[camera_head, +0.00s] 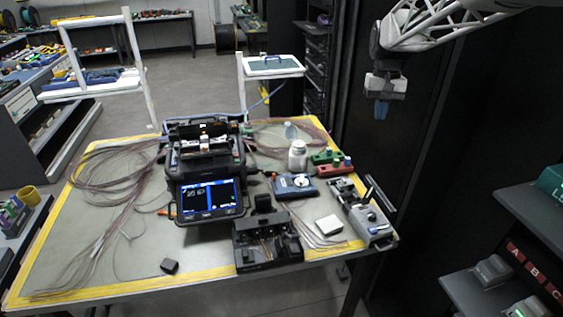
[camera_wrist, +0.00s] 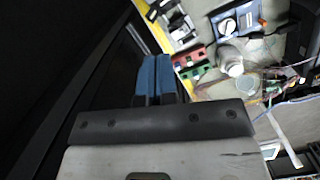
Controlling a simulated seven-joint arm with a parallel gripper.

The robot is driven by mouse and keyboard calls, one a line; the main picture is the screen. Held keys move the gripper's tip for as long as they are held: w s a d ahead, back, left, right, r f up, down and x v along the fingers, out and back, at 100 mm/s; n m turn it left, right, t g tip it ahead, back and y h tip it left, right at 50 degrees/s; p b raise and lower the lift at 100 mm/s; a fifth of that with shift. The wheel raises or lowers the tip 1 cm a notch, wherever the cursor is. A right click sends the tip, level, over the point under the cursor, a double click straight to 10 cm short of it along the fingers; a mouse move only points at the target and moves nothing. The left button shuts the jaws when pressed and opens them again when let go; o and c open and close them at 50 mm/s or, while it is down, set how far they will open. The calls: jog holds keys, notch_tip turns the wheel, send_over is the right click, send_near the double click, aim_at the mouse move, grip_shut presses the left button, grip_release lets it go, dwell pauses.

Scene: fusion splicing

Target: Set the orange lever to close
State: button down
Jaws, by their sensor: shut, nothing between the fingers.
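The fusion splicer (camera_head: 205,160) stands on the table with its screen lit. A small orange part (camera_head: 172,210) shows at the left of its screen, and another small orange piece (camera_head: 269,173) shows at its right side. I cannot tell which is the lever, or how it is set. My gripper (camera_head: 382,111) hangs at the upper right, well apart from the splicer and in front of dark cabinets. Its blue fingers are together and empty, as the wrist view (camera_wrist: 156,76) also shows.
A white bottle (camera_head: 298,155), red and green blocks (camera_head: 328,157), a blue device (camera_head: 295,187) and a black tool (camera_head: 266,240) stand right of the splicer. Thin fibre coils (camera_head: 115,170) cover the left side. The table's front left (camera_head: 110,270) is mostly clear.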

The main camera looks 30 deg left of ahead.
aim_at(274, 177)
jog(key=w+a+f+n, duration=0.1)
jog(key=a+f, duration=0.6)
jog(key=a, duration=0.6)
jog(key=w+a+f+n+g+h, duration=0.1)
jog(key=a+f, duration=0.6)
jog(key=a, duration=0.6)
jog(key=w+a+f+n+h, duration=0.1)
jog(key=a+f, duration=0.6)
jog(key=a, duration=0.6)
jog(key=shift+w+a+f+n+g, duration=0.2)
jog(key=shift+w+f+n+g, duration=0.1)
jog(key=shift+w+f+g, duration=0.1)
jog(key=x, duration=1)
jog(key=shift+d, duration=0.2)
jog(key=shift+s+d+r, duration=0.15)
jog(key=shift+s+d, duration=0.55)
jog(key=shift+s, duration=0.05)
jog(key=shift+s+d, duration=0.65)
jog(key=shift+s, duration=0.05)
jog(key=shift+s+d, duration=0.1)
